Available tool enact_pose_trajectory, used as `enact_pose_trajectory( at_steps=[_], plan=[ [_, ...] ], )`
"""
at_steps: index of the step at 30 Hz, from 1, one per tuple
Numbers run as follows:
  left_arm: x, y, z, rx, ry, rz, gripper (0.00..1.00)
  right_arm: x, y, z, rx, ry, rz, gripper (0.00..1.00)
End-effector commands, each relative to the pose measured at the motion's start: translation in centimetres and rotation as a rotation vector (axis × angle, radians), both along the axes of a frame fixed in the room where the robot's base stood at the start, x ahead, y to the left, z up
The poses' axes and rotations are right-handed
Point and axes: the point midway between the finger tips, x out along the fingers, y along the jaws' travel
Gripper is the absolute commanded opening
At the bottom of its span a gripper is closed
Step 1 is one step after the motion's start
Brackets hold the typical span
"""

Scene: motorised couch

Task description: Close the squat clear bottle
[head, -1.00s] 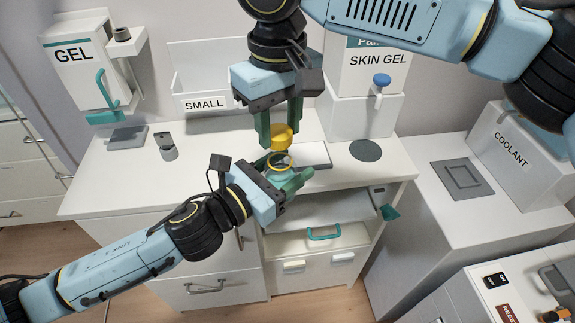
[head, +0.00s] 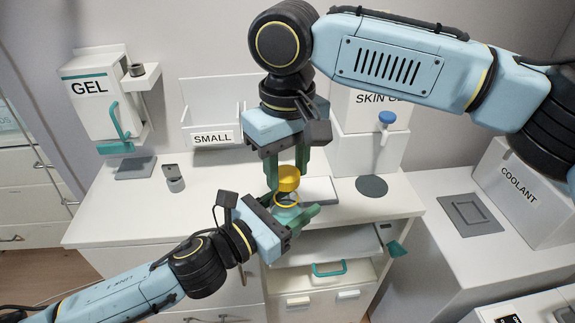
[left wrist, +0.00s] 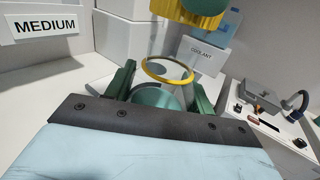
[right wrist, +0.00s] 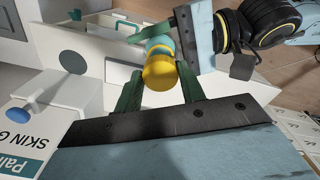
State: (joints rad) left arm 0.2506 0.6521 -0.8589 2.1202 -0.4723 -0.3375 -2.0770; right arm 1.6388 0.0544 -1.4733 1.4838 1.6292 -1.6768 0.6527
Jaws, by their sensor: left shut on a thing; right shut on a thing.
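The squat clear bottle (head: 288,213) is held by my left gripper (head: 291,214), shut around its body. A yellow ring (left wrist: 167,70) circles its open mouth, and something green shows in it in the left wrist view. My right gripper (head: 287,170) is shut on the yellow cap (head: 288,178). The cap is just above the bottle mouth, apparently with a small gap. In the right wrist view the cap (right wrist: 160,74) sits between the fingertips and covers most of the bottle. The left wrist view shows the cap (left wrist: 187,14) cut off at the top.
The white counter (head: 230,185) lies behind and below the grippers. The gel dispenser (head: 97,97) is at left, the SMALL bin (head: 212,138) at the back, and the skin gel dispenser (head: 365,150) at right. An open drawer (head: 320,247) juts out below the bottle.

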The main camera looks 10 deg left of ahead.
Motion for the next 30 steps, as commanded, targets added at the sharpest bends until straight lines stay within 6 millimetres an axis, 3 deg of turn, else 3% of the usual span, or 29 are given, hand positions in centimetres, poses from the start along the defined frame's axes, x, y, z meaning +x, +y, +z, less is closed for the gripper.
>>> enact_pose_trajectory(
  at_steps=[9,30],
  plan=[
    [0.0,0.0,0.0,-0.001,-0.001,0.0,0.13,-0.1,0.0,-1.7,0.0,0.003,0.0,0.19],
    [0.0,0.0,0.0,-0.001,-0.001,0.0,0.13,0.0,0.0,-2.0,0.001,0.002,0.0,0.19]
  ],
)
